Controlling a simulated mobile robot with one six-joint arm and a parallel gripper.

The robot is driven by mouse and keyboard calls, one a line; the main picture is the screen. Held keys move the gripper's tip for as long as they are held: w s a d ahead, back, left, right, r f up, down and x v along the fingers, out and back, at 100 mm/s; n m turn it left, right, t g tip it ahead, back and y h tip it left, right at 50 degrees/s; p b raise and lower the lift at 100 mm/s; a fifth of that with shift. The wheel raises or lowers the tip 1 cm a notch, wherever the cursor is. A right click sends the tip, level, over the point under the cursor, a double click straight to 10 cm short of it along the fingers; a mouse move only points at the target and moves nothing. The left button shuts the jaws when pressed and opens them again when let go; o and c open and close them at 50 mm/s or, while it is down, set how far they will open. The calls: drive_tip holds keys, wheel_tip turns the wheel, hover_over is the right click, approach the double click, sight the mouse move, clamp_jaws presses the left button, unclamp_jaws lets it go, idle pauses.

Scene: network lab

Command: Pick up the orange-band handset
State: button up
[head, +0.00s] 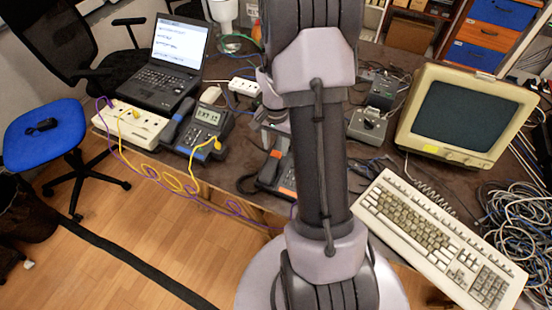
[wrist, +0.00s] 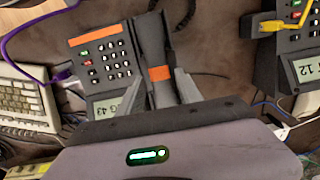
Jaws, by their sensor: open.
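The orange-band handset (wrist: 158,74) is dark grey with an orange band around its middle. In the wrist view it lies along the right side of its desk phone (wrist: 104,62), which has an orange strip and a keypad. My gripper (wrist: 160,80) is open, with one finger on each side of the handset near the band. I cannot tell whether the fingers touch it. In the head view the orange-trimmed phone (head: 286,178) is partly hidden by my arm, and my gripper is mostly hidden there too.
A beige keyboard (head: 430,235) and a monitor (head: 458,113) are on the right. Purple and yellow cables hang over the table's front edge.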

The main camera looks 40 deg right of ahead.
sight(276, 153)
wheel_tip(276, 153, down, 5)
drive_tip(key=shift+r+b, duration=0.1)
drive_tip(key=shift+b, duration=0.95)
drive_tip(key=shift+r, duration=0.2)
clamp_jaws()
